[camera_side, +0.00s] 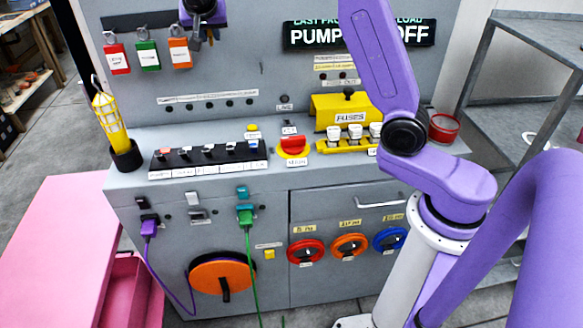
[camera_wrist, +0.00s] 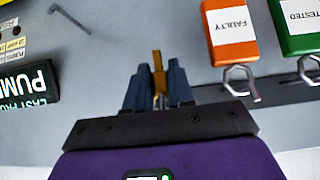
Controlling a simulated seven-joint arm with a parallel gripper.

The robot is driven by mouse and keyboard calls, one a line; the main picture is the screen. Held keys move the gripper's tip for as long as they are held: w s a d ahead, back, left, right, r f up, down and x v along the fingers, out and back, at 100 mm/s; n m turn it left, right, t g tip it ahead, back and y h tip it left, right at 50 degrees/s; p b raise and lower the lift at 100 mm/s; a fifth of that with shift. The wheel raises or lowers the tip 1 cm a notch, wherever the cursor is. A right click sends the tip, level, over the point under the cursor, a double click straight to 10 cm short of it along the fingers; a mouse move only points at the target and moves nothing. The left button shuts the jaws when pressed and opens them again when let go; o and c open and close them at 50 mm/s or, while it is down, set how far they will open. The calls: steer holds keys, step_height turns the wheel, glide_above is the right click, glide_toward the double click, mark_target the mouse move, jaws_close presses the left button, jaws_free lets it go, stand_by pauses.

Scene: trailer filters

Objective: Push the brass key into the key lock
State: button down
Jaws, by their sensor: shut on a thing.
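My gripper (camera_wrist: 158,88) is shut on the brass key (camera_wrist: 157,63) in the wrist view. The key's narrow brass strip shows between the two dark blue fingers and extends a little past their tips. In the side view my gripper (camera_side: 204,10) is at the top edge, in front of the grey back panel and above the hanging tags. The key cannot be made out clearly there. I cannot tell for certain which fitting is the key lock.
Red (camera_side: 117,58), green (camera_side: 148,55) and orange (camera_side: 179,52) tags hang left of my gripper. Below are a yellow lamp (camera_side: 109,118), a black switch strip (camera_side: 208,158), a red knob (camera_side: 293,146) and a yellow fuse box (camera_side: 346,107). A thin hook (camera_wrist: 70,18) projects from the panel.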

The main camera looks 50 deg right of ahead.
steer(key=shift+s+a+r, duration=0.15)
steer(key=shift+s+a, duration=0.75)
steer(key=shift+a, duration=0.05)
steer(key=shift+s+a+r, duration=0.15)
steer(key=shift+s+a, duration=0.75)
step_height(320, 180, up, 10)
steer(key=s+d+r, duration=0.1)
steer(key=s+d, duration=0.4)
steer(key=d, duration=0.3)
steer(key=s+d, duration=0.6)
steer(key=d, duration=0.2)
step_height(320, 180, down, 29)
steer(key=shift+w+a+r, duration=0.15)
steer(key=shift+w, duration=0.1)
